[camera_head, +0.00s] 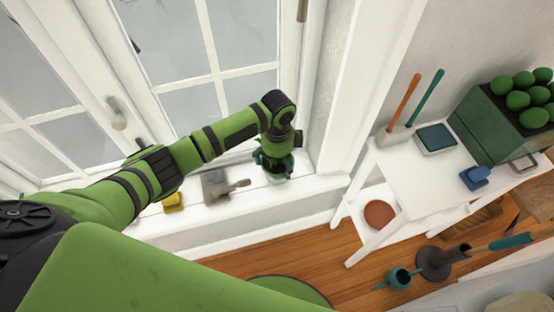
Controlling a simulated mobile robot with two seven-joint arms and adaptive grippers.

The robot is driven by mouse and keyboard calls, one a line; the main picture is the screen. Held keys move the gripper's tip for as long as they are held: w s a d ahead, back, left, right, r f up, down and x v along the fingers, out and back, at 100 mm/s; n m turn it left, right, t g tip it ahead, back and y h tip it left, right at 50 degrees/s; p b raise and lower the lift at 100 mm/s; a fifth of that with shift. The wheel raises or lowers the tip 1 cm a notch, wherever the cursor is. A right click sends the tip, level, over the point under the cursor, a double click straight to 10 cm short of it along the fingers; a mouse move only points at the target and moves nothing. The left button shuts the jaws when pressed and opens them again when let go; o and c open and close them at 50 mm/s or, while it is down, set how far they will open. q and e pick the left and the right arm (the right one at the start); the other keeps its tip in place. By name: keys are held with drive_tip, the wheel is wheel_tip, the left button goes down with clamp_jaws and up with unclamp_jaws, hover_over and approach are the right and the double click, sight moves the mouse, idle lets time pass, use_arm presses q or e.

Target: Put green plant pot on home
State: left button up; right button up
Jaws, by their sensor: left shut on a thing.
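The green plant pot (276,176) is at the right end of the white windowsill (318,184), with dark soil or foliage showing at its top. My left gripper (272,158) reaches down over it from the left and is shut on it. The wrist hides part of the pot and most of the fingers. I cannot tell whether the pot's base touches the sill. No spot marked as home can be made out. My right gripper is not in view.
A grey dustpan-like tool (217,186) and a yellow item (173,202) lie on the sill left of the pot. A white shelf table (408,170) at right bears a green crate (487,125) of round green things. A teal watering can (398,278) stands on the wooden floor.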

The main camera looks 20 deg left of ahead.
use_arm(q)
drive_tip(key=shift+w+a+f, duration=0.1)
drive_tip(key=shift+w+f, duration=0.15)
drive_tip(key=shift+f, duration=0.3)
drive_tip(key=shift+f, duration=0.15)
drive_tip(key=o, duration=1.3)
drive_tip(key=shift+s, duration=0.1)
drive_tip(key=shift+o, duration=0.2)
wheel_tip(320, 180, up, 12)
drive_tip(key=shift+p, duration=0.45)
